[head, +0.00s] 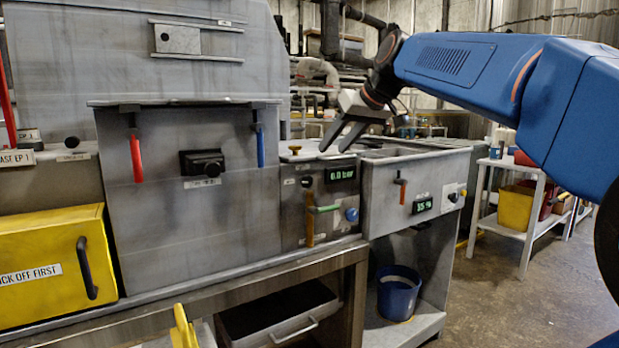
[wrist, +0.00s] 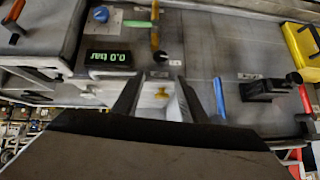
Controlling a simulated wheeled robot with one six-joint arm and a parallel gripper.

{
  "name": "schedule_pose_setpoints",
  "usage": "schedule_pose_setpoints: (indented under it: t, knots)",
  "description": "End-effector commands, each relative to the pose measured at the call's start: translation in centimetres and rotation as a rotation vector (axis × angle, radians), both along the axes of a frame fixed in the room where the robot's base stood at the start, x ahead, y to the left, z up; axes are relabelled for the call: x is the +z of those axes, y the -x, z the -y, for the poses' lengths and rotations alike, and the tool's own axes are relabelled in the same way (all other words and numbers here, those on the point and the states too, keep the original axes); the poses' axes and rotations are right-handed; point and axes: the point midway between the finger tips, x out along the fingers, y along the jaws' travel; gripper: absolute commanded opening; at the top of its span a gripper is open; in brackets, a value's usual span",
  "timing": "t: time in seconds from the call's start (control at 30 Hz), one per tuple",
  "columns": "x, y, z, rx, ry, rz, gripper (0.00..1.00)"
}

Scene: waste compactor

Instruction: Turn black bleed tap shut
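A small black knob (head: 307,181) is on the front of the grey panel, left of the green 0.0 bar display (head: 340,174). It looks like the black bleed tap, but I cannot read its label. The knob also shows in the wrist view (wrist: 160,56), beyond the fingertips. A brass-yellow tap (head: 295,149) stands on top of the same panel; in the wrist view it appears between the fingers (wrist: 161,93). My gripper (head: 336,148) is open and empty, above and right of the knob, apart from it.
Below the display are a green-handled lever (head: 323,209) and a blue knob (head: 352,215). Red (head: 136,158) and blue (head: 260,146) handles and a larger black knob (head: 204,164) are left. A grey open box (head: 415,155) stands right. A blue bucket (head: 398,292) sits below.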

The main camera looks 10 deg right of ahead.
Motion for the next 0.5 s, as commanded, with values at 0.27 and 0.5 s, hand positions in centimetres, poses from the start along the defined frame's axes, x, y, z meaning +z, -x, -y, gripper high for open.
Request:
schedule_pose_setpoints:
  t: [0.27,0.5]
  knots:
    - [-3.6,-3.2,-1.5,0.002,0.000,-0.003,0.39]
    - [-6.6,-6.0,-2.7,0.001,0.000,-0.003,0.39]
